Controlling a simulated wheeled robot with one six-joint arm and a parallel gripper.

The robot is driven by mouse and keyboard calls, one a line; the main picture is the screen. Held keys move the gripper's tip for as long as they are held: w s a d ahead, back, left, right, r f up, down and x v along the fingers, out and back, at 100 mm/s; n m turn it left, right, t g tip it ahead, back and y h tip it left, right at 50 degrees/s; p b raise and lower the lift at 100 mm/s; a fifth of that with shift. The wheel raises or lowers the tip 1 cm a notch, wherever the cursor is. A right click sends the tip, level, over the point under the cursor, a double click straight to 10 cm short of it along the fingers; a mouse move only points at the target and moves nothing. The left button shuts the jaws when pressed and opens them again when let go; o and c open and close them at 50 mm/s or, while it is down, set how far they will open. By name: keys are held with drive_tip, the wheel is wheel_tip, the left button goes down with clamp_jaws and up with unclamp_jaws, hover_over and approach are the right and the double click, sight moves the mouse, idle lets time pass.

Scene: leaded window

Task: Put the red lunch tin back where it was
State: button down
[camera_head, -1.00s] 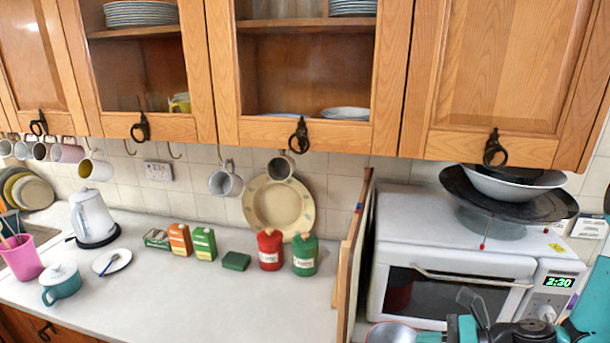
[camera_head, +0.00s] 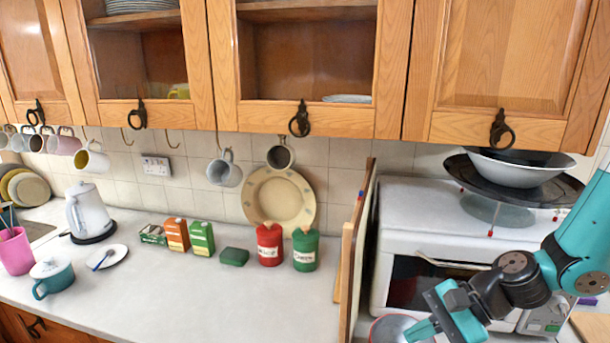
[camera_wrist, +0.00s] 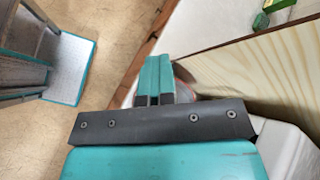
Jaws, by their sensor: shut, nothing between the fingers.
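No tin clearly recognisable as a red lunch tin shows. The nearest match is a red canister (camera_head: 269,246) with a pale label, upright on the counter beside a green canister (camera_head: 305,250). A small flat dark green tin (camera_head: 234,257) lies to its left. My gripper (camera_head: 422,330) is low at the right, in front of the microwave and right of the upright board. In the wrist view my gripper (camera_wrist: 154,62) has its two teal fingers together, empty. A round grey bowl with a reddish rim (camera_head: 388,332) is beside the fingertips, partly cut off.
An upright wooden board (camera_head: 355,255) stands between the counter and the white microwave (camera_head: 425,215). Several boxes (camera_head: 176,234), a kettle (camera_head: 88,212) and a teal pot (camera_head: 55,278) stand on the counter (camera_head: 200,300). Its front middle is clear.

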drive_tip(key=s+a+r+n+g+h+b, duration=0.1)
drive_tip(key=s+a+n+h+b, duration=0.2)
drive_tip(key=n, duration=0.6)
drive_tip(key=s+b, duration=0.2)
drive_tip(key=s, duration=0.1)
drive_tip(key=shift+a+r+h+b, duration=0.15)
drive_tip(key=shift+a+h+b, duration=0.1)
drive_tip(key=shift+h+b, duration=0.05)
drive_tip(key=c, duration=1.8)
unclamp_jaws()
drive_tip(key=s+n+h+b, duration=0.1)
drive_tip(key=s+n+b, duration=0.1)
drive_tip(key=s+n+h+b, duration=0.1)
drive_tip(key=s+n, duration=0.2)
drive_tip(key=s+r+n+b, duration=0.1)
drive_tip(key=s+n+b, duration=0.1)
drive_tip(key=s+n, duration=0.1)
drive_tip(key=shift+s+d+r+t+h+b, duration=0.1)
drive_tip(key=shift+s+t+h+b, duration=0.1)
drive_tip(key=shift+t+h+b, duration=0.15)
drive_tip(key=shift+c, duration=0.2)
drive_tip(key=o, duration=0.7)
drive_tip(key=shift+s+r+n, duration=0.1)
drive_tip(key=shift+s+n, duration=0.15)
drive_tip(key=shift+n, duration=0.05)
drive_tip(key=shift+o, duration=0.2)
